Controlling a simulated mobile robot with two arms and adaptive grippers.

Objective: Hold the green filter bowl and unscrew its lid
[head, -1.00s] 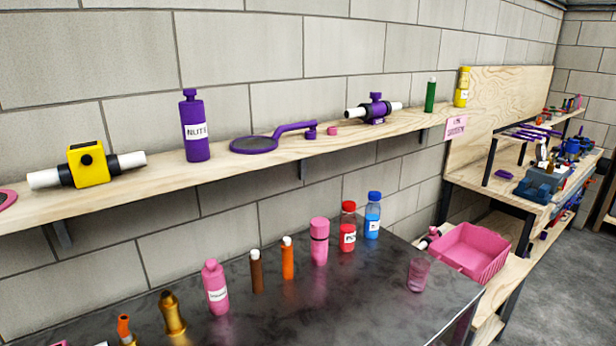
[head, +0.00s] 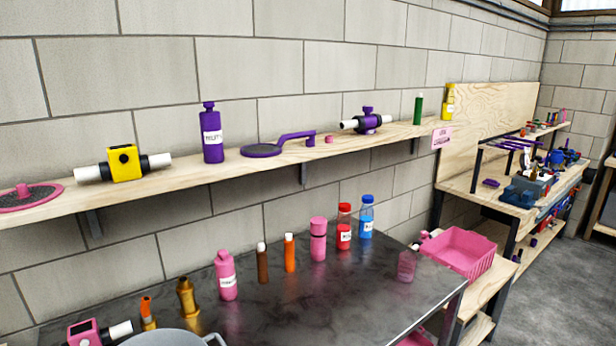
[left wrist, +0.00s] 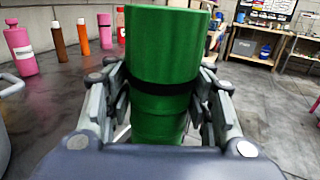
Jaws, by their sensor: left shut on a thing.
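The green filter bowl (left wrist: 165,45) stands upright and large in the middle of the left wrist view. The head view shows neither the bowl nor my grippers. My right gripper is in neither view.
A dark metal table (head: 330,285) carries a pink bottle (head: 226,275), several tubes and bottles, and a grey pot (head: 170,338) at its near edge. A wooden shelf (head: 230,173) runs along the wall. A pink crate (head: 462,252) stands at right, with open floor beyond.

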